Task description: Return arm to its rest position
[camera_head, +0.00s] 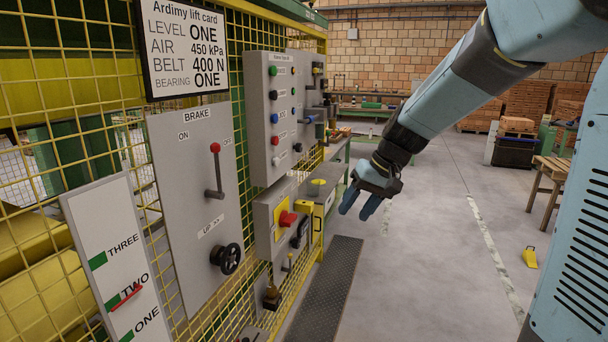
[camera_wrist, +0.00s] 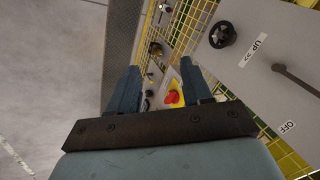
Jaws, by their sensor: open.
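My gripper (camera_head: 362,205) hangs at the end of my blue arm in the head view, in free air to the right of the control panels and above the floor. Its two blue fingers point down and a little left. In the wrist view my gripper (camera_wrist: 156,80) shows two fingers spread apart with nothing between them touching. The brake panel (camera_head: 196,190) has a red-knobbed lever (camera_head: 216,170) and a black handwheel (camera_head: 227,258); the handwheel also shows in the wrist view (camera_wrist: 222,34).
A yellow mesh fence (camera_head: 262,22) carries the panels on the left. A level board (camera_head: 118,262) has a red pointer near TWO. A dark floor mat (camera_head: 326,290) lies below my gripper. A yellow object (camera_head: 530,257) lies on the right floor; open floor (camera_head: 440,250) lies between.

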